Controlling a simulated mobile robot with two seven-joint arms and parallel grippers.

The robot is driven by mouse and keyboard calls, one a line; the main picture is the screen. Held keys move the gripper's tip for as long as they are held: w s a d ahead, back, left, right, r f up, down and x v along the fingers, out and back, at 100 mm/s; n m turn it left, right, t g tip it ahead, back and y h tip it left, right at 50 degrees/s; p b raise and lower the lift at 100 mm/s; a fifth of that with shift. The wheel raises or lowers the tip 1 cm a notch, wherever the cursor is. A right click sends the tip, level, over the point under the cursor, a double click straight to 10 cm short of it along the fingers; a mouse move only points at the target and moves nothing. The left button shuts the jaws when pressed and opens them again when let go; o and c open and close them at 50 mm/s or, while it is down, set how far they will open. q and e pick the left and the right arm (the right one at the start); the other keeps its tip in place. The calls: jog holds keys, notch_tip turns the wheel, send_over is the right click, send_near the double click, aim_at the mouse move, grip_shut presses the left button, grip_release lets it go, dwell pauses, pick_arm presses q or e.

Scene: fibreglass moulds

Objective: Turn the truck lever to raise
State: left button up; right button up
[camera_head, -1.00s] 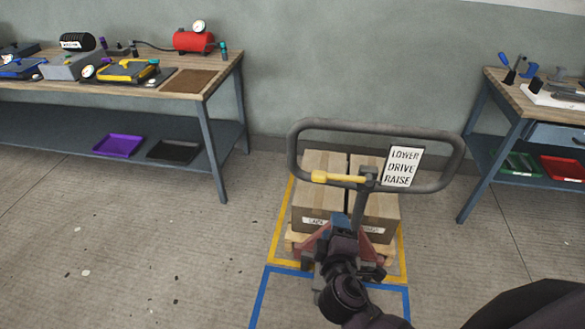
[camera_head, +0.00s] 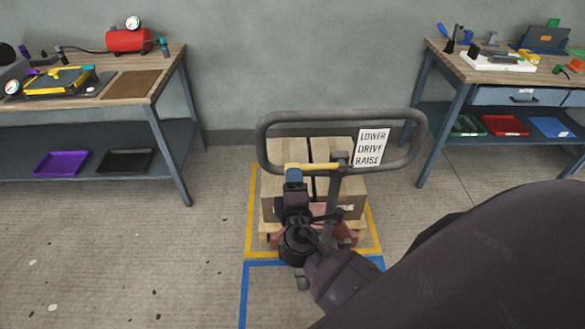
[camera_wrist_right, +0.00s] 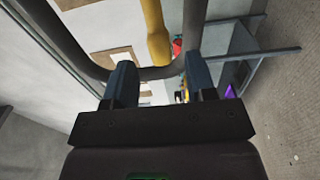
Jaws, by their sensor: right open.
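The truck lever (camera_head: 318,166) is a yellow bar inside the dark handle loop (camera_head: 342,116) of the pallet truck. It lies roughly horizontal, pointing left from its pivot beside the white sign (camera_head: 370,147) reading LOWER, DRIVE, RAISE. My right gripper (camera_head: 293,176) is open, its blue fingertips just below the lever's left end. In the right wrist view the lever (camera_wrist_right: 155,35) lies ahead of the gap between the fingers of my right gripper (camera_wrist_right: 162,78). Whether the fingers touch it, I cannot tell. My left gripper is not in view.
Cardboard boxes (camera_head: 285,187) sit on the truck's pallet within a yellow floor outline. Workbenches stand left (camera_head: 164,72) and right (camera_head: 436,60). The floor (camera_head: 110,250) at left is clear. My dark arm covers the lower right.

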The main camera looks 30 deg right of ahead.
jog(key=shift+p+x, duration=0.3)
jog(key=shift+x, duration=1.8)
grip_shut()
